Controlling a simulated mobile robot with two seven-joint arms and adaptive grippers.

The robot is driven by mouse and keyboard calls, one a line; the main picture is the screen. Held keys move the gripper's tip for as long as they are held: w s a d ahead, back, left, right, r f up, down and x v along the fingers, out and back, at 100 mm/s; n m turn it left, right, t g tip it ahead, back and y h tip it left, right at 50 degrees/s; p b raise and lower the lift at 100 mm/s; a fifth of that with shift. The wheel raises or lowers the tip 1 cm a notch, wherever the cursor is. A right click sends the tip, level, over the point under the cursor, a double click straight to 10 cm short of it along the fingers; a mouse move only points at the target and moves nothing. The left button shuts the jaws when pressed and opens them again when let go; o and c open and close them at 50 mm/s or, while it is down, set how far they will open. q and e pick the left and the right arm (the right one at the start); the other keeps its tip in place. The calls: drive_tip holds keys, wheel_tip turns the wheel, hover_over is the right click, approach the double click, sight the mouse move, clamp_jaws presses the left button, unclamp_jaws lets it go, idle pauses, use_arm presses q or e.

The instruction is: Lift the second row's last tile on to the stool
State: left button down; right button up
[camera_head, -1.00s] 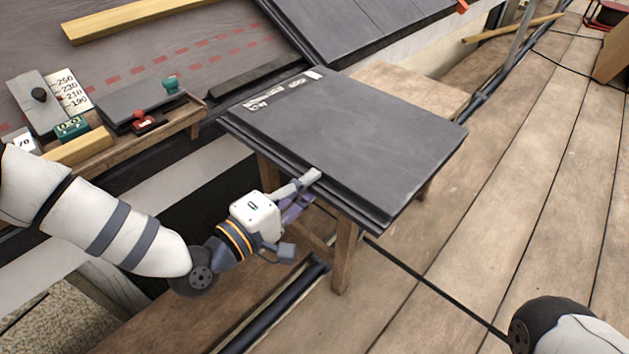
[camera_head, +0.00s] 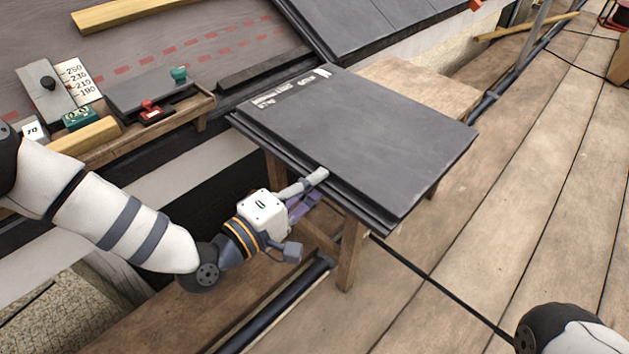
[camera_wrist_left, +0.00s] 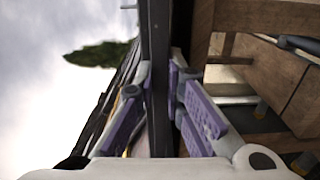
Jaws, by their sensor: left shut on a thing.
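A large dark grey tile (camera_head: 365,140) with pale printed marks along its far left edge lies flat over the wooden stool (camera_head: 425,85). At least one more dark slab edge shows under it, along the near side. My left gripper (camera_head: 317,180) is at the tile's near left edge, shut on it, one finger above and one below. In the left wrist view the dark slab edge (camera_wrist_left: 157,80) runs between the purple-padded fingers. I cannot tell whether the tile rests with its full weight. My right gripper is out of view; only part of my right arm shows.
Tiled roof rows (camera_head: 380,25) lie behind the stool. A wooden bench (camera_head: 150,135) at left carries small tools and number cards. A dark opening lies left of the stool. A black cable (camera_head: 430,285) crosses the plank floor, which is mostly clear at right.

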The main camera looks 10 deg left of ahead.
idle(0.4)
use_arm(q)
drive_tip(key=shift+f+b, duration=0.55)
drive_tip(key=shift+f, duration=0.7)
idle(0.5)
drive_tip(key=c, duration=1.6)
unclamp_jaws()
drive_tip(key=p+v, duration=0.2)
drive_tip(key=v, duration=0.5)
drive_tip(key=shift+s+a, duration=0.15)
drive_tip(key=shift+s, duration=0.1)
